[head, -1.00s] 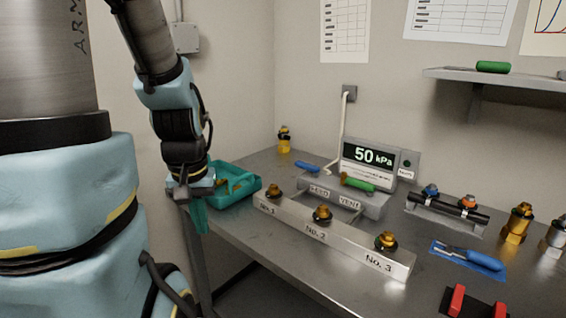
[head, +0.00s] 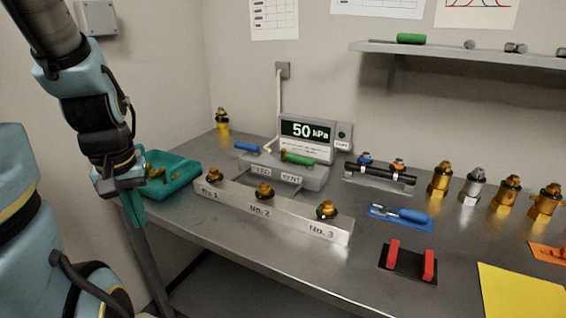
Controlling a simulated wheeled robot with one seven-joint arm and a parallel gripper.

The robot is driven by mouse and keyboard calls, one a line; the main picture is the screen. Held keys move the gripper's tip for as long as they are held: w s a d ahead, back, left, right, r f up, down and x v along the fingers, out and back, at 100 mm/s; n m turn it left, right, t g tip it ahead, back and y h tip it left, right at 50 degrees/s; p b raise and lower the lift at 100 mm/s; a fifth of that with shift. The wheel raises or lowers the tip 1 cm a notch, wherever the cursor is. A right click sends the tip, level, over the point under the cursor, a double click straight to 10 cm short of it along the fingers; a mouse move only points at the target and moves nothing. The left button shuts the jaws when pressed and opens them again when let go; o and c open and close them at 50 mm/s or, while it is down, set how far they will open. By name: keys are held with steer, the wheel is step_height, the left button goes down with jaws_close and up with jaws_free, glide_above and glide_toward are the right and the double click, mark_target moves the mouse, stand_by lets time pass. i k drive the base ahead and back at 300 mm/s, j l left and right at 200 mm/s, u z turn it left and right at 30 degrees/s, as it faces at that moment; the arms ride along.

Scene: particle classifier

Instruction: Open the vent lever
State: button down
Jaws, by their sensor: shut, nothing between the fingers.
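The vent lever is a green handle (head: 297,158) on the grey block (head: 309,181), behind the label reading VENT. It lies roughly sideways, sloping slightly down to the right. A blue handle (head: 247,147) lies to its left, behind the other label. The gauge display (head: 306,132) behind the block reads 50 kPa. My gripper (head: 136,216) hangs pointing down at the left, by the table's left edge and in front of the teal tray. It is shut and empty, well to the left of the green lever and apart from it.
A metal rail (head: 285,214) with brass fittings marked No. 1 to No. 3 stands in front of the block. The teal tray (head: 181,181) holds brass parts. A black pipe rack (head: 380,174), a blue tool (head: 400,215) and a red-and-black stand (head: 408,263) are to the right.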

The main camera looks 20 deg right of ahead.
mark_target(310, 162)
steer(key=z, duration=0.95)
